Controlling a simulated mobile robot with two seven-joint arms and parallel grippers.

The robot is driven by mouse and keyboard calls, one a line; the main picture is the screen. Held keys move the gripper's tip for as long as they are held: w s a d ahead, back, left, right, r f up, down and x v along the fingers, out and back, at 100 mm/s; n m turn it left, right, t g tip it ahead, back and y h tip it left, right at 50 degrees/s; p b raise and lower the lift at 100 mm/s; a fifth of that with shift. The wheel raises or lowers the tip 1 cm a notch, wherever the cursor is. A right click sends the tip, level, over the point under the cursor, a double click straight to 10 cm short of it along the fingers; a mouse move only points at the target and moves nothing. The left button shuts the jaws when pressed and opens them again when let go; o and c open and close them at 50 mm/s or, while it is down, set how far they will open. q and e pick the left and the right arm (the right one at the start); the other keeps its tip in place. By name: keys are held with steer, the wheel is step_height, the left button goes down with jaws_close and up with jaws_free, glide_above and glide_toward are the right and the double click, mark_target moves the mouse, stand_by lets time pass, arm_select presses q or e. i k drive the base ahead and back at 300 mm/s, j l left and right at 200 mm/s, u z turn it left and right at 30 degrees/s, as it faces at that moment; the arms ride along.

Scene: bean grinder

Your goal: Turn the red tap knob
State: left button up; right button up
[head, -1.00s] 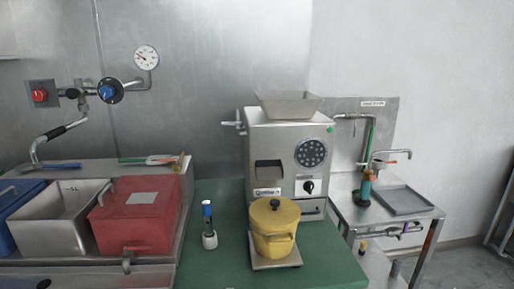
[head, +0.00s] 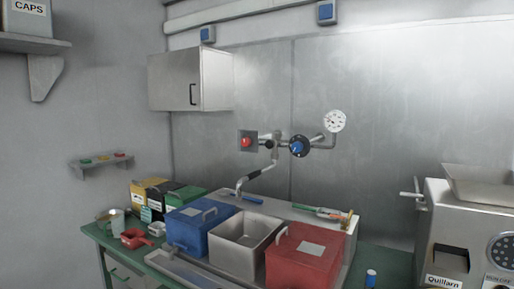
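The red tap knob (head: 246,142) sits on a square grey plate on the metal back wall, at the left end of the tap pipework. A blue knob (head: 297,147) is to its right on the same pipework, with a round gauge (head: 335,121) above and right of it. The tap spout (head: 246,182) bends down from between the knobs, with a dark grip on it, over the counter. Neither of my grippers is in view.
Below the tap stand a blue lidded box (head: 200,228), an open metal bin (head: 245,242) and a red lidded box (head: 303,256). A wall cabinet (head: 188,80) hangs above left. The grinder (head: 462,235) stands at the right. The wall around the knobs is clear.

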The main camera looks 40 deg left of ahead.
mark_target(246, 142)
steer(key=i+j+z, duration=0.1)
steer(key=j, duration=1.15)
steer(key=j+z, duration=0.15)
steer(key=j, duration=1.05)
steer(key=i, duration=0.05)
